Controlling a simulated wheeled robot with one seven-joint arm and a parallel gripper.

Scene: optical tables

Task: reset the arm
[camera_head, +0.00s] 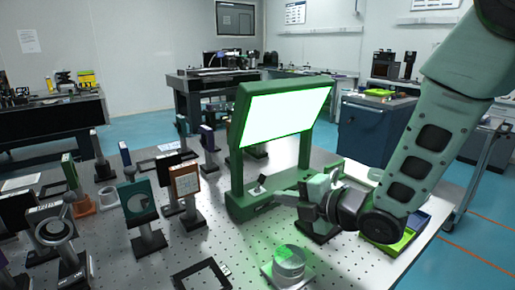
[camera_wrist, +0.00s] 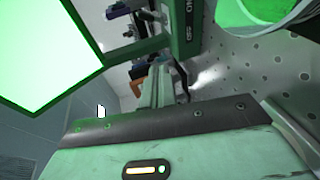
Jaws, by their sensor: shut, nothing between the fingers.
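My arm reaches in from the upper right of the head view, bent at its wrist. My gripper (camera_head: 278,199) points left, low in front of a green-framed light panel (camera_head: 285,115) that glows bright white. A small switch (camera_head: 260,185) stands on the panel's green base near the fingertips; whether they touch cannot be told. In the wrist view my gripper (camera_wrist: 160,88) is shut, its fingers together and empty. The lit panel (camera_wrist: 40,45) fills the upper left there, and its base shows ON and OFF marks (camera_wrist: 188,22).
A perforated optical table (camera_head: 190,250) lies below. Several mounted optics, such as a teal-framed one (camera_head: 137,202), stand at left. A clear cylinder (camera_head: 289,262) on a plate and a flat black frame (camera_head: 202,276) sit in front. A green-yellow bin (camera_head: 392,244) is beneath my wrist.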

